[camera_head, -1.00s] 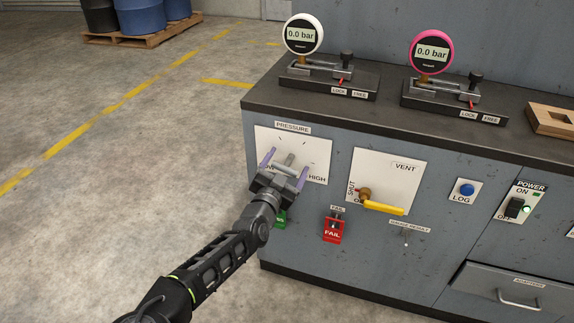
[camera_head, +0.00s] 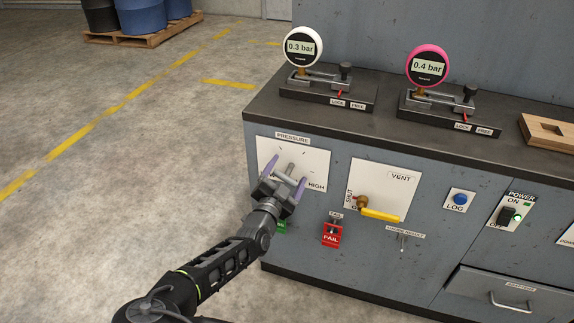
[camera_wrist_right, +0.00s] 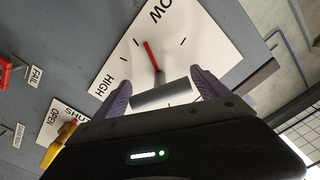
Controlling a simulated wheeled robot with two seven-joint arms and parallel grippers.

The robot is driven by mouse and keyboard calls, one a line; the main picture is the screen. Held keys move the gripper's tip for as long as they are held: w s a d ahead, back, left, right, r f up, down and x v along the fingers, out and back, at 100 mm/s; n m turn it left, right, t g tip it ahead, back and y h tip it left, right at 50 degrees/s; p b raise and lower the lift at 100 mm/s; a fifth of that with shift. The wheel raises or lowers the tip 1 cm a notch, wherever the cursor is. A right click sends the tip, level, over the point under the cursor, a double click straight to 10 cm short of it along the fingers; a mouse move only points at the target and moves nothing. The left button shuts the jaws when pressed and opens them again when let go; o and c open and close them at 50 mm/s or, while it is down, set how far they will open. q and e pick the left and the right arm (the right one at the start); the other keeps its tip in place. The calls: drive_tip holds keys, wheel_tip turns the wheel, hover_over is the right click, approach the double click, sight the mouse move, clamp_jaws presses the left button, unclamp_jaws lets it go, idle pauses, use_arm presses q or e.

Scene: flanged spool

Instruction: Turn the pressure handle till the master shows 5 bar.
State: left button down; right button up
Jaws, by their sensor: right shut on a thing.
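The pressure handle is a grey bar on a stem (camera_head: 291,168) in front of the white PRESSURE panel (camera_head: 318,160). My right gripper (camera_head: 285,173) is shut on the handle, one purple finger at each end of the bar. In the right wrist view the grey bar (camera_wrist_right: 160,96) lies between the fingers, and a red pointer (camera_wrist_right: 152,56) stands between HIGH and LOW, whose first letter is hidden. The white-rimmed gauge (camera_head: 299,46) reads 0.3 bar. The pink-rimmed gauge (camera_head: 427,67) reads 0.4 bar. My left gripper is out of view.
The LOG button (camera_head: 460,201) and POWER switch (camera_head: 506,216) are further right.

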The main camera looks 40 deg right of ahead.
drive_tip(key=m+p, duration=0.5)
drive_tip(key=p, duration=0.1)
drive_tip(key=shift+s+r+p, duration=0.1)
drive_tip(key=shift+r+p, duration=0.05)
drive_tip(key=shift+p, duration=0.25)
drive_tip(key=m+p, duration=0.2)
drive_tip(key=m, duration=0.2)
drive_tip(key=shift+p, duration=0.3)
drive_tip(key=m+p, duration=0.1)
drive_tip(key=m, duration=0.2)
drive_tip(key=shift+m+p, duration=0.3)
drive_tip(key=shift+p, duration=0.05)
drive_tip(key=m+p, duration=0.1)
drive_tip(key=m, duration=0.3)
drive_tip(key=shift+m, duration=0.3)
drive_tip(key=m+p, duration=0.1)
drive_tip(key=m, duration=0.3)
drive_tip(key=shift+m, duration=0.3)
drive_tip(key=m, duration=0.4)
drive_tip(key=shift+f+p, duration=0.2)
drive_tip(key=shift+p, duration=0.15)
drive_tip(key=m, duration=0.4)
drive_tip(key=shift+m, duration=0.3)
